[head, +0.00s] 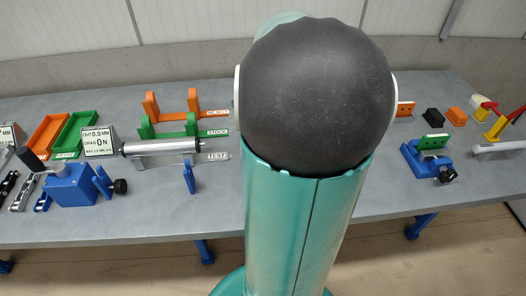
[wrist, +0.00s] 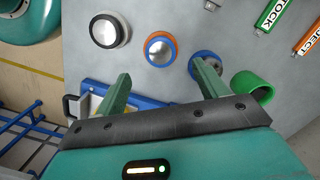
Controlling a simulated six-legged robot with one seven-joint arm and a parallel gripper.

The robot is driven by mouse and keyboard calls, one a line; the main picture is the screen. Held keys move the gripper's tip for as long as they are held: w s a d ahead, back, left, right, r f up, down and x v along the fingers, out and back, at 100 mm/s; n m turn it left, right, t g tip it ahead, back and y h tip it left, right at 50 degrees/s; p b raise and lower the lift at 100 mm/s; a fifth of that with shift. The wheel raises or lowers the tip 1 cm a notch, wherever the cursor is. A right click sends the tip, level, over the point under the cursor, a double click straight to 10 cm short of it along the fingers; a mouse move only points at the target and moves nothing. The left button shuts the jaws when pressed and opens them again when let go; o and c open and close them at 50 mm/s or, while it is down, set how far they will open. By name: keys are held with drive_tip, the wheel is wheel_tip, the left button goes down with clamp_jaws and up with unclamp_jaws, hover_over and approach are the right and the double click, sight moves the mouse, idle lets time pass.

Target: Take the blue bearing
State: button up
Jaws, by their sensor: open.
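In the head view my arm covers the middle of the table, and neither the gripper nor the blue ring shows.
In the wrist view, a black-rimmed silver disc (wrist: 109,30) lies at the upper left and a green cup (wrist: 252,84) stands at the right. A blue-framed part (wrist: 95,96) is behind the left finger. The head view shows a roller (head: 160,147) and a blue vise (head: 72,184).

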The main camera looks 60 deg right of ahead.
drive_tip(key=f, duration=0.7)
drive_tip(key=shift+w+a, duration=0.15)
drive_tip(key=shift+a, duration=0.25)
drive_tip(key=c, duration=1.2)
drive_tip(key=shift+r, duration=1.45)
drive_tip(key=shift+r, duration=2)
drive_tip(key=shift+a, duration=0.1)
